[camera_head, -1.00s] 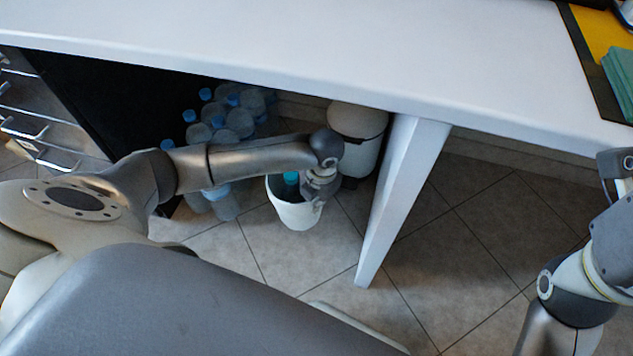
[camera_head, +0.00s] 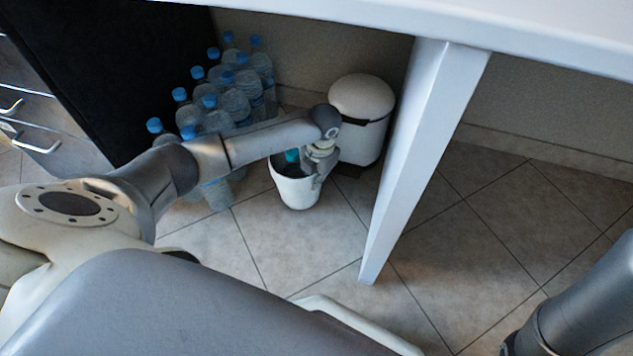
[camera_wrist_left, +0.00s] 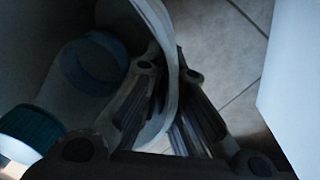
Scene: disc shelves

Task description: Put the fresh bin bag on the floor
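A small white open bin (camera_head: 294,190) is under the desk; it also shows in the left wrist view (camera_wrist_left: 152,20). My left gripper (camera_head: 316,172) is at its right rim. In the left wrist view the gripper's fingers (camera_wrist_left: 168,62) straddle the rim, one inside and one outside, close against it. Inside the bin are a blue ring-like item (camera_wrist_left: 92,66) and a teal round item (camera_wrist_left: 32,128). I cannot tell whether either is the fresh bin bag, or whether the bin touches the floor. My right gripper is out of view.
A white lidded bin (camera_head: 361,110) stands just behind the small one. Several water bottles (camera_head: 236,103) stand to the left by a black cabinet side (camera_head: 120,80). A white desk leg (camera_head: 418,150) stands to the right. The tiled floor (camera_head: 450,240) beyond it is clear.

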